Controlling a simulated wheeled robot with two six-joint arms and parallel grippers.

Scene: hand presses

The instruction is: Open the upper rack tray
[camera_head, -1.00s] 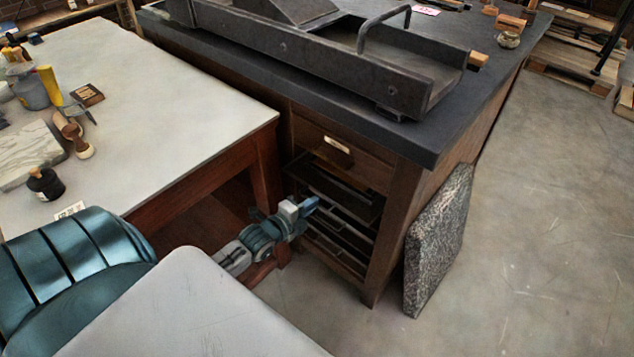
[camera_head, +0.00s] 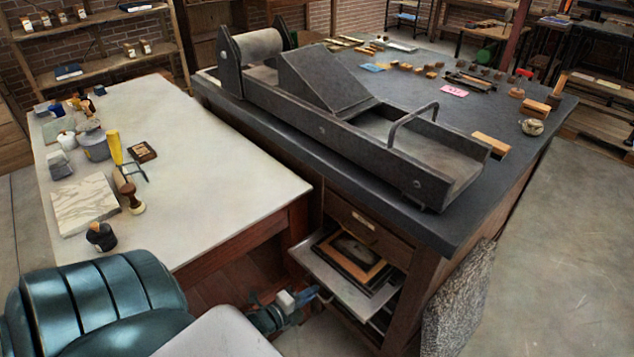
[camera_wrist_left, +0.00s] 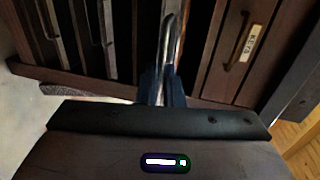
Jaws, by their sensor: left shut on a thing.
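The upper rack tray (camera_head: 340,289) is a grey metal tray that stands partly out of the cabinet, below the drawer. A dark board with a wooden frame (camera_head: 378,273) lies on it. My left gripper (camera_head: 312,295) is at the tray's front edge, low in the head view. In the left wrist view the gripper (camera_wrist_left: 163,88) is shut on the tray's metal handle (camera_wrist_left: 172,45). Lower trays are mostly hidden in the head view; other handles show in the wrist view. My right gripper is in neither view.
A white-topped table (camera_head: 170,150) stands close on the left of the tray. The drawer (camera_head: 356,220) above is shut. A heavy press (camera_head: 340,120) sits on the dark bench top. A speckled stone slab (camera_head: 458,305) leans at the cabinet's right side.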

